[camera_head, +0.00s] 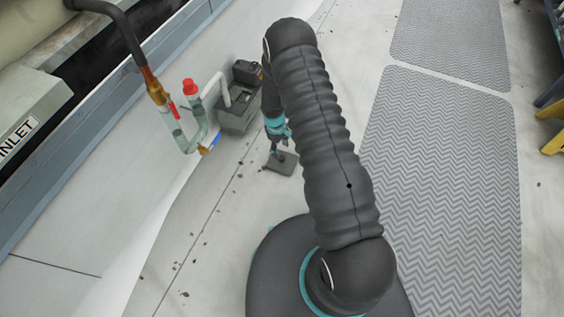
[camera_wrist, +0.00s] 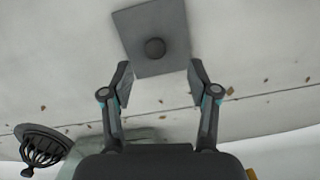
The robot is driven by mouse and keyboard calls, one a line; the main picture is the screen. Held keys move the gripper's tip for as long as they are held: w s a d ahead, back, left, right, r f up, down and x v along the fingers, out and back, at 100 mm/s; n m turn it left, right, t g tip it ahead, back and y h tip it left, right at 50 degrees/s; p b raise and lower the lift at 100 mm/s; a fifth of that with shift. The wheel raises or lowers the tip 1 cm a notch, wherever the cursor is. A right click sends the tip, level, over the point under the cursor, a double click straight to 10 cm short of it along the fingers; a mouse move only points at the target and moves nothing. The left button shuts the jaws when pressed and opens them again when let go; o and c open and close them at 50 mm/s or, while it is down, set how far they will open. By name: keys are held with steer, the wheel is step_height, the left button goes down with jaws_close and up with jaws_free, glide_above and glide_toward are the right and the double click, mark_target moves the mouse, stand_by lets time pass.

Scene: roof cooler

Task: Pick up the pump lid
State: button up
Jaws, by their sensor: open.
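The pump lid (camera_wrist: 150,20) is a flat dark grey square plate with a round black knob (camera_wrist: 155,48) in its middle. It lies flat on the pale floor, knob up, and also shows in the head view (camera_head: 286,168) below my gripper (camera_head: 278,142). In the wrist view my gripper (camera_wrist: 160,80) is open and empty. Its two fingers spread to either side of the lid's near edge, and the knob lies a little beyond the fingertips. No contact with the lid shows. My arm hides part of the area right of the lid in the head view.
A grey pump box (camera_head: 236,117) with pipework stands left of my gripper, by the wall. A black cage-like strainer (camera_wrist: 42,148) is at the wrist view's lower left. Small dry leaves (camera_head: 184,294) lie scattered. Zigzag-patterned mats (camera_head: 445,190) cover the right side.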

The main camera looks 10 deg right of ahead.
mark_target(282, 157)
steer(key=shift+d+f, duration=0.2)
steer(key=shift+f, duration=1.7)
steer(key=shift+d+f, duration=0.2)
steer(key=shift+f, duration=1.7)
jaws_close()
